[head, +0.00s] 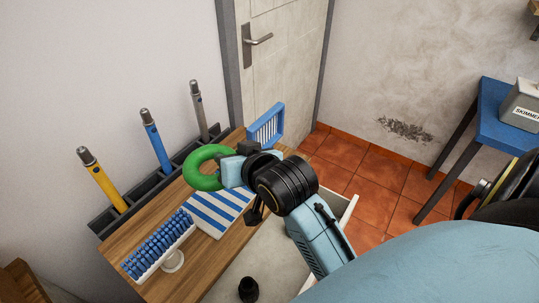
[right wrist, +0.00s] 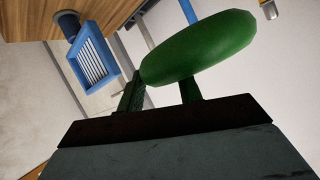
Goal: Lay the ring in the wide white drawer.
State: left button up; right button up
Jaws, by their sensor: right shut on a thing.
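The green ring (head: 192,168) is held above the wooden table top, near its back, in the head view. It also shows in the right wrist view (right wrist: 200,48), where the two dark fingers meet its near side. My right gripper (head: 232,162) is shut on the ring's right side. A pale, open box-like space beside the table's right edge looks like the white drawer (head: 348,212); my right arm hides much of it. The ring is apart from it, to its upper left. My left gripper is not in view.
On the wooden table (head: 195,268) are a blue-and-white striped piece (head: 212,212), a blue bristled rack (head: 158,246) and an upright blue slatted frame (head: 267,125). A dark trough (head: 135,207) holds yellow, blue and grey handles. A small black object (head: 248,289) shows at the bottom.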

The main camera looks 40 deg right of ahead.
aim_at(281, 266)
jog(key=k, duration=0.45)
jog(key=u, duration=3.4)
jog(key=k, duration=1.75)
jog(key=z, duration=1.6)
